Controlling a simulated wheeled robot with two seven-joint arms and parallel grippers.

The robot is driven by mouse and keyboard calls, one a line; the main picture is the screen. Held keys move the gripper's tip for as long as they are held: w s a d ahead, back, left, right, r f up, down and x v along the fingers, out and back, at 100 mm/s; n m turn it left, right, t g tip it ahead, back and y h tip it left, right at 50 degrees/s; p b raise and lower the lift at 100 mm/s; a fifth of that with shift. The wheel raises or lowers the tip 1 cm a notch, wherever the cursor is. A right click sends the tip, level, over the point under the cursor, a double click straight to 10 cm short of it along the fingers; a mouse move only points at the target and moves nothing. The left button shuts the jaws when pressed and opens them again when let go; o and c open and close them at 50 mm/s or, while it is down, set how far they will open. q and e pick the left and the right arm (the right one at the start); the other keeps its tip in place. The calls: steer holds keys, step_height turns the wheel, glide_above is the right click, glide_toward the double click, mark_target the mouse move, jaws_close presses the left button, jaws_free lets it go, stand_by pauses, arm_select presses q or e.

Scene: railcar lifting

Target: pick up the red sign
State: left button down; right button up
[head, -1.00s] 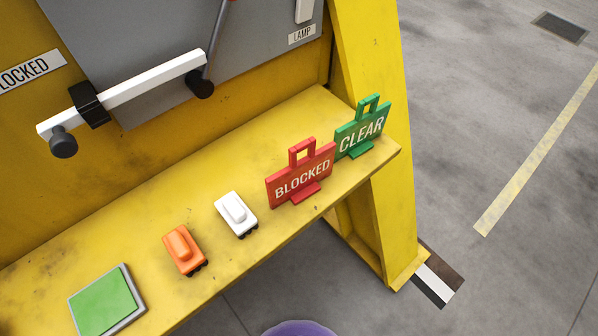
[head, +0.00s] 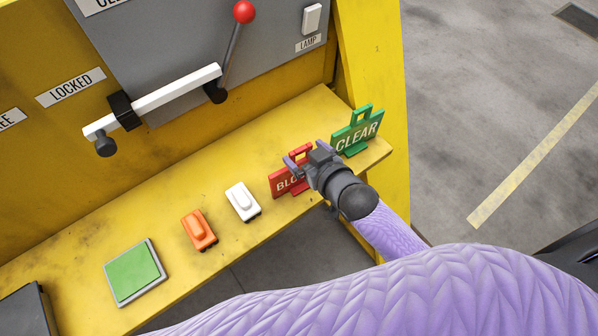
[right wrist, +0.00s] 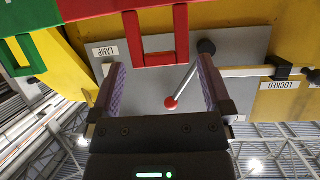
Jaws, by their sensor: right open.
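The red sign (head: 283,184), lettered BLOCKED, stands upright on the yellow shelf. My right gripper (head: 304,152) is open above and in front of it in the head view and hides the right part of its plate. In the right wrist view, the red sign's handle loop (right wrist: 183,38) lies at the fingertips. The loop's bar lines up with the gap between the two open fingers. I cannot tell how deep it is between them. No contact shows. My left gripper is not in view.
A green CLEAR sign (head: 357,133) stands close to the right of the red sign. A white toy railcar (head: 242,201), an orange one (head: 199,231) and a green pad (head: 134,272) sit to the left. The yellow shelf (head: 150,205) is bare behind them. A red-knobbed lever (head: 244,12) rises behind.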

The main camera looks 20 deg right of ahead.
steer(key=x, duration=0.2)
steer(key=shift+w+a+f, duration=0.1)
steer(key=shift+w+f, duration=0.05)
steer(key=shift+w, duration=0.15)
jaws_close()
